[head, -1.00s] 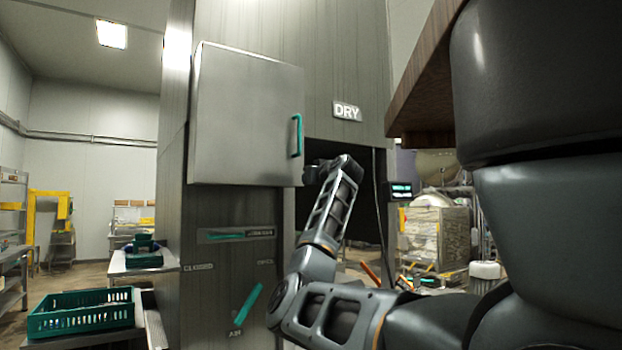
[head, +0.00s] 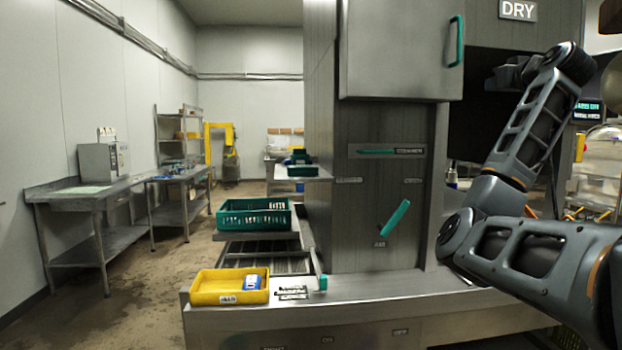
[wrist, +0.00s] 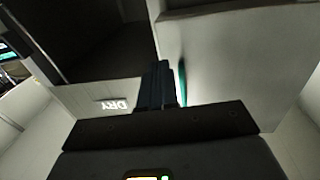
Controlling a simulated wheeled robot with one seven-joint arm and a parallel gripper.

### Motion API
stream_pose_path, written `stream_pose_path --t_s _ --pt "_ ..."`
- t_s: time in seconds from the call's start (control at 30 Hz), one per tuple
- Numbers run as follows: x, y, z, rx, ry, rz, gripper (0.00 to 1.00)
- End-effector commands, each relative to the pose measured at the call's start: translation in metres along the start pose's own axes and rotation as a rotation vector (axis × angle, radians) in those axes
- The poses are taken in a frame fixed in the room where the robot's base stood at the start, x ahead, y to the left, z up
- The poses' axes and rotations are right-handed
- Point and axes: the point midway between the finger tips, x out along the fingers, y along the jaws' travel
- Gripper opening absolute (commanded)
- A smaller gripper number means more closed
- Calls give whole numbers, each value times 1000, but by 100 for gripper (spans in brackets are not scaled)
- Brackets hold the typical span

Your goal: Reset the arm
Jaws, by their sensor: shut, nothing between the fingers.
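My gripper (head: 510,75) is at the end of my raised arm, in front of the dark opening of the steel autoclave cabinet. In the wrist view my gripper (wrist: 158,85) has its fingers together with nothing between them. The steel door (head: 400,50) stands open to the left of the opening, with a teal vertical handle (head: 456,41). That handle also shows in the wrist view (wrist: 182,82), close beside the fingers; I cannot tell whether they touch.
A DRY sign (head: 517,10) is above the opening. Below the door are a teal slider (head: 378,152) and a tilted teal lever (head: 395,217). A yellow tray (head: 228,288) with a blue item sits on the front ledge. A green crate (head: 254,215) stands behind. The left floor is clear.

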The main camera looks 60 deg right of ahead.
Motion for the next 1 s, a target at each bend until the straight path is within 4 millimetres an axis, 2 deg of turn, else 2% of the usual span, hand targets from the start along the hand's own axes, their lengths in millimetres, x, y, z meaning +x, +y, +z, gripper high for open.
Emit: stream_pose_path --t_s 0.13,0.27,0.43,0.63,0.87,1.0 --pt "3 -4 8 -1 -6 0 0" --pt "16 -24 45 -6 -31 2 0" --pt "34 -73 128 -26 -76 4 0" --pt "33 -138 223 -65 -113 -13 0" --pt "3 -213 324 -121 -139 -64 0" --pt "-29 -255 379 -157 -147 -110 0"
